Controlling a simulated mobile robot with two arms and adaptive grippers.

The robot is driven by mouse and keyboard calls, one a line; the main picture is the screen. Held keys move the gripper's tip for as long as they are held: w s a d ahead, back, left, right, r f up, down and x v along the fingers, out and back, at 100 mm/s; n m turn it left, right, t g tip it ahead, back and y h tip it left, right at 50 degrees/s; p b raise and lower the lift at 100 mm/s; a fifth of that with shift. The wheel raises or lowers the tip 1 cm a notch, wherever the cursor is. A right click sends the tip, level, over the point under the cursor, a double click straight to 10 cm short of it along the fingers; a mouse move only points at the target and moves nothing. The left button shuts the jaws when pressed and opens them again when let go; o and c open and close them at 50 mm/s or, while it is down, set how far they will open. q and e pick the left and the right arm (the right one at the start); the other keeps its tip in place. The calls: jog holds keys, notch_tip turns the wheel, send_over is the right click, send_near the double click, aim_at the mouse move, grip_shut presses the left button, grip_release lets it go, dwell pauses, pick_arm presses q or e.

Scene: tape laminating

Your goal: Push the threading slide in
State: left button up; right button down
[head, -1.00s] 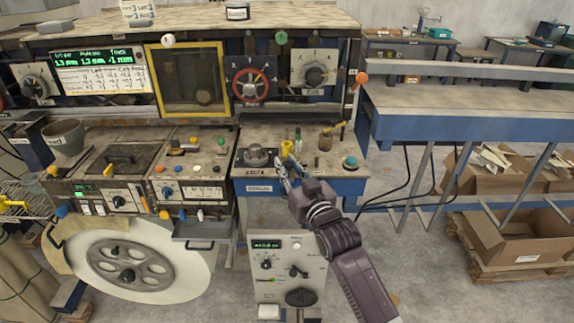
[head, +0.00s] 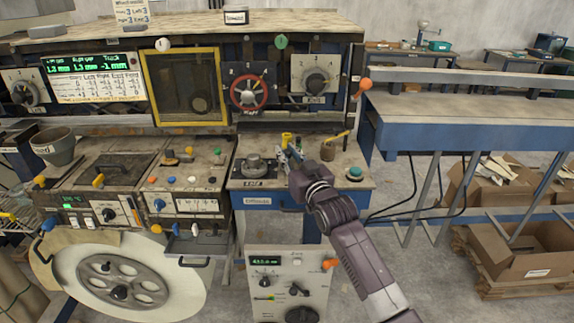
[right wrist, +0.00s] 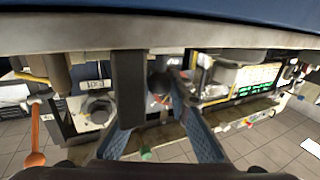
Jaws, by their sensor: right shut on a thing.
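My right gripper (head: 291,157) reaches over the small blue-fronted side bench (head: 258,201), beside a yellow piece (head: 286,140). In the right wrist view its blue fingers (right wrist: 160,88) close around a small dark rounded thing (right wrist: 160,81). I cannot tell for sure whether this is the threading slide. A dark upright bar (right wrist: 128,90) stands in front of the left finger and hides part of it. In the head view the fingertips are small and the arm partly covers the bench top. My left gripper is not in view.
A round grey knob base (head: 254,166) stands left of the gripper. The machine wall with the red handwheel (head: 248,92) rises behind. A control box (head: 290,282) stands below.

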jog(key=shift+f, duration=0.25)
jog(key=shift+s+r, duration=0.1)
jog(key=shift+s, duration=0.1)
jog(key=shift+s+r, duration=0.15)
jog(key=shift+s, duration=0.1)
jog(key=c, duration=2.1)
grip_release()
jog(key=o, duration=0.3)
jog(key=shift+w, duration=0.1)
jog(key=shift+o, duration=0.2)
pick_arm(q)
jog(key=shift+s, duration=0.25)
pick_arm(e)
jog(key=v, duration=1.2)
jog(key=shift+w, duration=0.1)
